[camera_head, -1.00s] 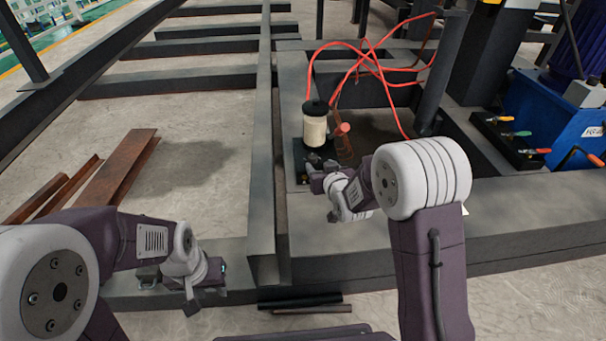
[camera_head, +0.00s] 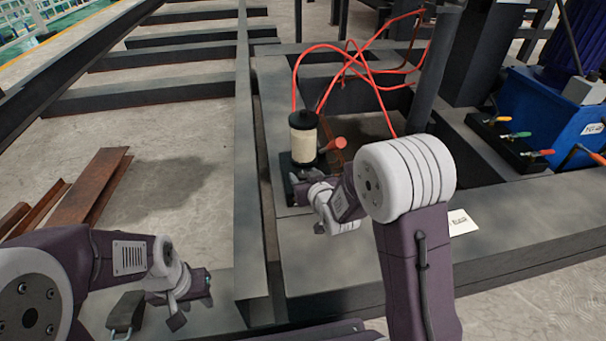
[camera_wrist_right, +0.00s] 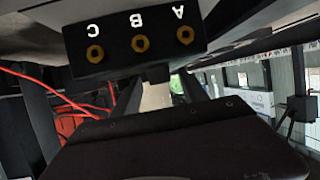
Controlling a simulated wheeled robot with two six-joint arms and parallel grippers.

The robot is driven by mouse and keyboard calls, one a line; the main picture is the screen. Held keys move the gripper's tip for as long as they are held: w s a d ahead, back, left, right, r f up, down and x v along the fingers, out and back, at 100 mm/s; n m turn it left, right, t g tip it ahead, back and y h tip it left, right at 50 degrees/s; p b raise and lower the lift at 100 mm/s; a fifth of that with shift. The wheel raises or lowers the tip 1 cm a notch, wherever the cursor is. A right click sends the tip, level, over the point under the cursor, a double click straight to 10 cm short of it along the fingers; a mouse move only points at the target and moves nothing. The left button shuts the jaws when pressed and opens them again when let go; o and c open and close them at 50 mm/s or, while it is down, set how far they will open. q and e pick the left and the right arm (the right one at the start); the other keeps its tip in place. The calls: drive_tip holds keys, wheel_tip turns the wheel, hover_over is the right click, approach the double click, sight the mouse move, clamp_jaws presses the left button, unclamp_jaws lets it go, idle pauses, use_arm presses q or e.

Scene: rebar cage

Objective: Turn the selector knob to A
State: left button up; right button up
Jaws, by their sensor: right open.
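A black block (camera_wrist_right: 135,45) with the letters A, B and C and a brass fitting under each shows upside down at the top of the right wrist view. In the head view a cream cylinder (camera_head: 304,143) with a black cap stands on a dark base on the beam, with an orange-red handle (camera_head: 334,144) beside it. I cannot tell for sure which part is the selector knob. My right gripper (camera_head: 308,204) is open, just in front of that base, and hides part of it. My left gripper (camera_head: 188,306) is low at the left, away from the device.
Red hoses (camera_head: 372,62) loop behind the cylinder. A dark post (camera_head: 433,75) stands to the right. A black manifold with coloured levers (camera_head: 500,137) and a blue tank (camera_head: 545,110) are farther right. A black block with a ring (camera_head: 126,311) sits beside my left gripper.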

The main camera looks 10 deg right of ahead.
drive_tip(key=shift+c, duration=0.3)
clamp_jaws()
